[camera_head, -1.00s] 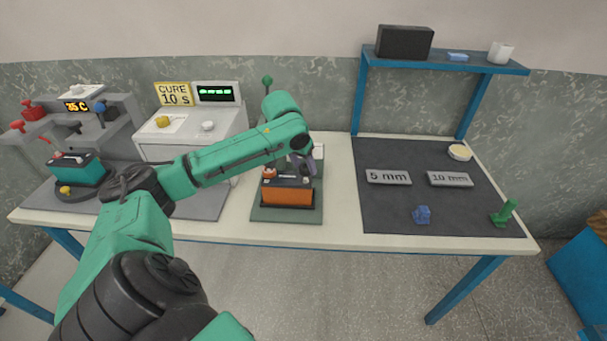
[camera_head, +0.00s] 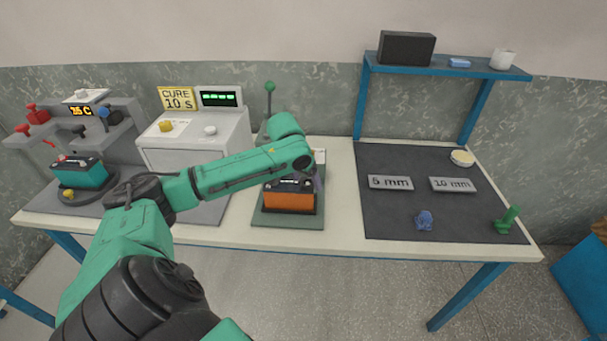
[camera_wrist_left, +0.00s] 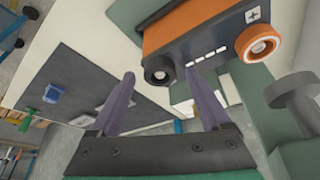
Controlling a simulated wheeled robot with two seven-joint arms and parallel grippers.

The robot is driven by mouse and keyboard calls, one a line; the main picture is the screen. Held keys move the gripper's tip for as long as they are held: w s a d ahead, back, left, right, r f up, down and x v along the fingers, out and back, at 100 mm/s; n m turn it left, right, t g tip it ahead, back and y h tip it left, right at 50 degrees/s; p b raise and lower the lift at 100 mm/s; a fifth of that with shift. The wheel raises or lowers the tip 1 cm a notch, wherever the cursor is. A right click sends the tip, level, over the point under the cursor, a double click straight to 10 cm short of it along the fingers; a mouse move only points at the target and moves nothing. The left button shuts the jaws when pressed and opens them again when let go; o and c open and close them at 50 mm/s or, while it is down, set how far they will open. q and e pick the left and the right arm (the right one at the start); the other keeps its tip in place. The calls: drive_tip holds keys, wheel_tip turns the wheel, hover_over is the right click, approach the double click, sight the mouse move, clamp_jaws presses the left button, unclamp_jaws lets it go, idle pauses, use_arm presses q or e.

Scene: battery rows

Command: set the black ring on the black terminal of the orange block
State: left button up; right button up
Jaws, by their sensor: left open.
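The orange block (camera_head: 289,200) is a battery-like box with a black top. In the left wrist view, the block (camera_wrist_left: 200,25) shows a minus-side black terminal with a black ring (camera_wrist_left: 158,70) that appears to sit around its pale post. An orange ring (camera_wrist_left: 257,44) surrounds the other terminal. My left gripper (camera_wrist_left: 161,76) is open, its two purple fingers apart and pointing toward the black ring; I cannot tell whether they touch it. In the head view my left forearm hides most of the gripper and the block's terminals. My right gripper is not in view.
The block stands on a green mat (camera_head: 262,219). A teal block (camera_head: 82,174) stands at the left by a grey fixture. A white cure box (camera_head: 195,138) and a green-knobbed post (camera_head: 269,88) stand behind. A dark mat (camera_head: 400,218) with metal labels lies right.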

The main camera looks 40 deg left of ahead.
use_arm(q)
drive_tip(key=b+v, duration=0.2)
drive_tip(key=v, duration=1)
